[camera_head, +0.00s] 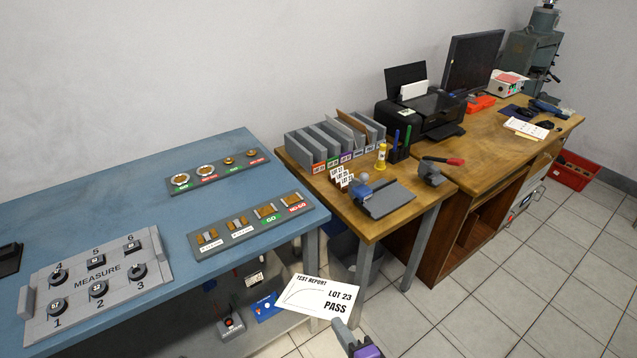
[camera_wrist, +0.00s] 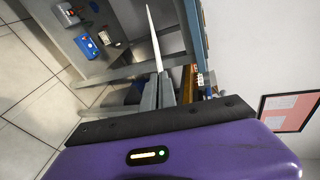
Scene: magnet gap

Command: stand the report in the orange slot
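The report (camera_head: 317,296) is a white sheet headed TEST REPORT, with a curve, LOT 23 and PASS. My gripper (camera_head: 348,330), at the bottom of the head view, is shut on its lower edge and holds it in the air. In the wrist view the report (camera_wrist: 154,40) is a thin white strip, edge-on, between the grey fingers (camera_wrist: 159,84). The grey slotted rack (camera_head: 334,137) stands on the wooden table, up and right of the report, well apart from it.
Lot tags (camera_head: 341,175), a yellow bottle (camera_head: 381,156), a pen holder (camera_head: 399,151) and a blue-handled device (camera_head: 382,196) stand in front of the rack. A printer (camera_head: 420,108) is to its right. The blue bench (camera_head: 130,215) is at left.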

